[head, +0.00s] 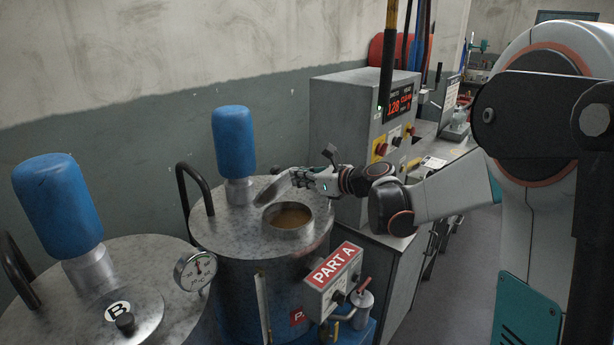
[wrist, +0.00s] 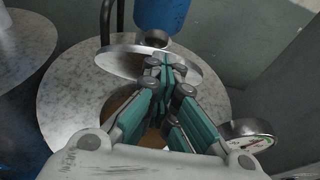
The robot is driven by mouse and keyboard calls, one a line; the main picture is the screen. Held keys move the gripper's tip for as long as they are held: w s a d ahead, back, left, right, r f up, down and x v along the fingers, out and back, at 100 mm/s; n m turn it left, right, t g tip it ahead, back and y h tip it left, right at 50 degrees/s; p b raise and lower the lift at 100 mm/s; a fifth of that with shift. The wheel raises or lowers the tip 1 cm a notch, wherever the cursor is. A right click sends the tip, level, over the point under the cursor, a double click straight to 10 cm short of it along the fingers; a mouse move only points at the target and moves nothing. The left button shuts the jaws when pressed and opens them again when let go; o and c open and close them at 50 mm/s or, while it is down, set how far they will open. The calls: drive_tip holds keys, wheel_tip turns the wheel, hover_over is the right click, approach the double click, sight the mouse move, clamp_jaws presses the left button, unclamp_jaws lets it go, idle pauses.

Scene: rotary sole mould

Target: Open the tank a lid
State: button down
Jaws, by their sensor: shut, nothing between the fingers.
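Tank A (head: 225,235) is a speckled grey-topped tank with a blue lower body, in the middle of the head view. Its round port (head: 290,216) is uncovered, and brown liquid shows inside. The lid (head: 274,189) is a grey metal disc, tilted up at the back-left side of the port; it also shows in the wrist view (wrist: 118,64). My gripper (head: 296,178) is shut and empty, above the port with its fingertips at the lid. In the wrist view the fingertips (wrist: 160,66) overlap the lid's face; I cannot tell whether they touch it.
A blue motor (head: 233,142) stands behind the lid on tank A. The "PART A" box (head: 333,281) is at the front. A grey control cabinet (head: 345,115) stands behind.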

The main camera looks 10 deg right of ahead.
drive_tip(key=shift+g, duration=0.3)
drive_tip(key=shift+w+a+r+p, duration=0.45)
drive_tip(key=shift+w+a+r, duration=0.3)
drive_tip(key=shift+w, duration=0.25)
drive_tip(key=shift+w+a+r+p, duration=0.4)
drive_tip(key=shift+w+a+r, duration=0.35)
drive_tip(key=shift+w, duration=0.2)
